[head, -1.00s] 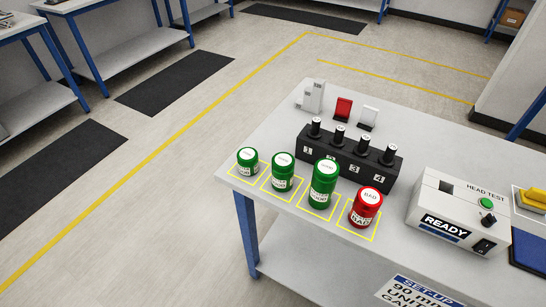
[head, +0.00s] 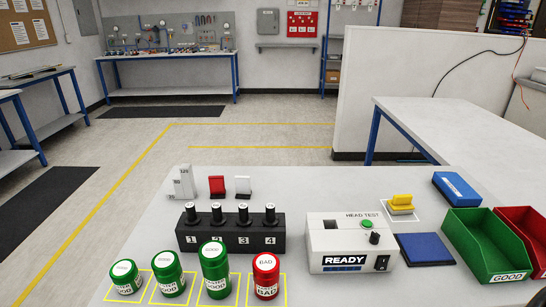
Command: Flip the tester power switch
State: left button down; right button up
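The white head tester (head: 335,243) stands on the table right of centre, with a "READY" label on its front. Its black power switch (head: 382,263) is at the lower right of the front face. I cannot tell which way the rocker is set. A green button (head: 368,224) and a black knob (head: 374,238) sit above the switch. Neither of my grippers shows in the head view.
Green and red canisters (head: 215,270) stand in yellow squares at the front left. Behind them is a black numbered block (head: 231,235). Right of the tester lie a blue pad (head: 425,249), a yellow-handled item (head: 401,204), a green bin (head: 488,245) and a red bin (head: 530,228).

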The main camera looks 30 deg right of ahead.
aim_at(381, 264)
jog(key=k+z, duration=0.1)
jog(key=z, duration=1.45)
